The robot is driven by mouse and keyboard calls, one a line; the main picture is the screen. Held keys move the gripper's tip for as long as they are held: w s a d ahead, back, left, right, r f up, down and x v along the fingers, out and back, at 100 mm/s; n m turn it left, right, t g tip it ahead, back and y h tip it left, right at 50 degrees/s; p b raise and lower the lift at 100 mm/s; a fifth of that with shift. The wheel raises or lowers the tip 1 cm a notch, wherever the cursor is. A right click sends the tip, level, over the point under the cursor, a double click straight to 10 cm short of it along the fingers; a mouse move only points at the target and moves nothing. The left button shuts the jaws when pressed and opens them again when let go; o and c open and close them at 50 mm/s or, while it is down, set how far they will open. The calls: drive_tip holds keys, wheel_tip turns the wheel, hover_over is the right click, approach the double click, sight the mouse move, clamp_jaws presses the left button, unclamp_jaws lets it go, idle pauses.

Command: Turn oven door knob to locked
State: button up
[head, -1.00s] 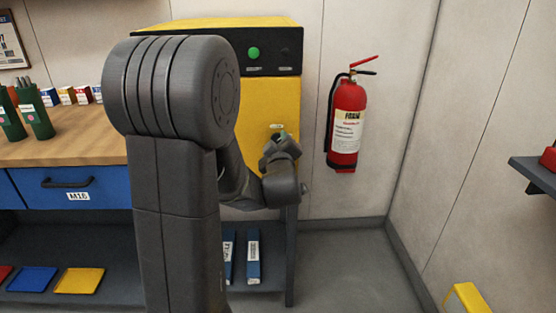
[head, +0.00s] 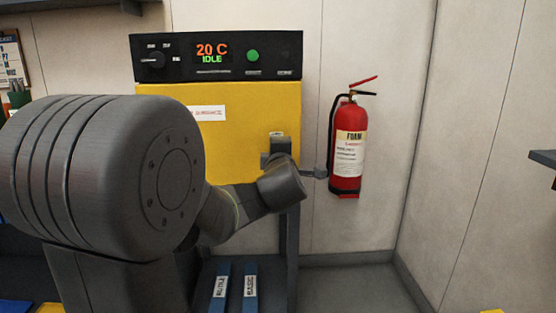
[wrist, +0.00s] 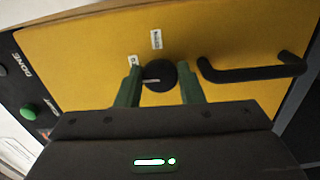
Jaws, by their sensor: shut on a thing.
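The oven (head: 240,120) is a yellow cabinet, with its door front also filling the wrist view (wrist: 80,45). The round black door knob (wrist: 158,70) has a pale pointer line, lying nearly level in the wrist view. My gripper (wrist: 159,77) has a green finger on each side of the knob and is shut on it. White labels (wrist: 156,39) sit on the door beside the knob. In the head view my arm hides most of the gripper and knob. The black bar door handle (wrist: 250,71) is right of the knob in the wrist view.
The oven's black control panel (head: 217,57) reads 20 C IDLE and has a green button (head: 253,56). A red fire extinguisher (head: 348,150) hangs on the wall close to the right.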

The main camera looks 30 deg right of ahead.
drive_tip(key=shift+n, duration=0.3)
drive_tip(key=o, duration=1)
drive_tip(key=shift+c, duration=0.2)
drive_tip(key=p+v, duration=0.2)
drive_tip(key=v, duration=1.1)
drive_tip(key=shift+s+a+p, duration=0.2)
drive_tip(key=shift+s+p, duration=0.15)
drive_tip(key=shift+p, duration=0.05)
drive_tip(key=shift+w, duration=0.15)
